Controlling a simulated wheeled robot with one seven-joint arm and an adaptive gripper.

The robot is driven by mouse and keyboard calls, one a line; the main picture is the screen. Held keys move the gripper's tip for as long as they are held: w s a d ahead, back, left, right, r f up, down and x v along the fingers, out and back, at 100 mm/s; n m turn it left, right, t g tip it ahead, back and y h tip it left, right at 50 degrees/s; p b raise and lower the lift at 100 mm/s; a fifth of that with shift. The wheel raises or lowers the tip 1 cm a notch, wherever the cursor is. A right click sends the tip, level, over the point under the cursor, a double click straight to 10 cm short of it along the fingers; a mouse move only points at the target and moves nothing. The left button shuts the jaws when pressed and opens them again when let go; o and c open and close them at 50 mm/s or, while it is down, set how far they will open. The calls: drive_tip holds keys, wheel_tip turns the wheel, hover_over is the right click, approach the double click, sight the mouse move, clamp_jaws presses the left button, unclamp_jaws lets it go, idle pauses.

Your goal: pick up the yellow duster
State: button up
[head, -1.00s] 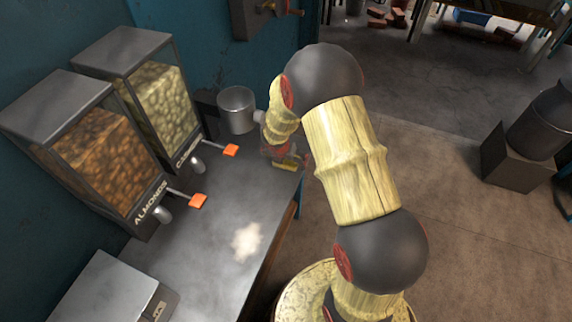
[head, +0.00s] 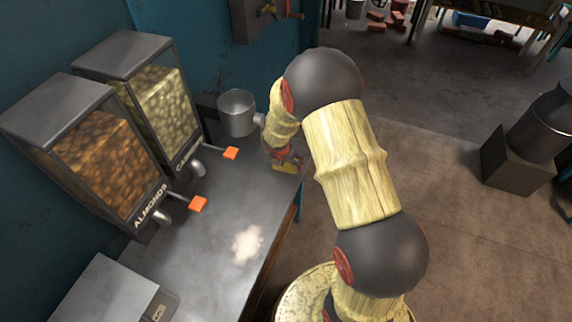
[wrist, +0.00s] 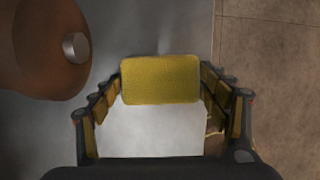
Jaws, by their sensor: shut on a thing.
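The yellow duster (wrist: 160,79) is a rounded yellow block between the fingertips of my gripper (wrist: 161,82) in the wrist view. My gripper is shut on it, with one finger against each side. In the head view my gripper (head: 284,160) is at the far right corner of the grey counter, mostly behind my own arm. A bit of yellow (head: 285,168) shows there, and I cannot tell how much of it is the duster. Whether the duster touches the counter is not clear.
A grey metal pot (head: 237,113) stands on the counter (head: 215,225) just left of my gripper. Almond (head: 98,160) and cashew (head: 160,105) dispensers with orange levers stand along the wall. A pale powder patch (head: 247,240) lies nearer. The floor (head: 450,240) right of the counter is open.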

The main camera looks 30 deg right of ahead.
drive_tip(key=shift+c, duration=0.4)
drive_tip(key=shift+r+p, duration=0.65)
drive_tip(key=shift+r, duration=0.2)
drive_tip(key=s+a+r+p, duration=0.5)
drive_tip(key=s+a+r, duration=0.3)
drive_tip(key=s+r, duration=0.3)
drive_tip(key=shift+s+a+r+p, duration=0.15)
drive_tip(key=shift+a+p, duration=0.05)
drive_tip(key=shift+p, duration=0.2)
drive_tip(key=o, duration=0.6)
drive_tip(key=c, duration=0.3)
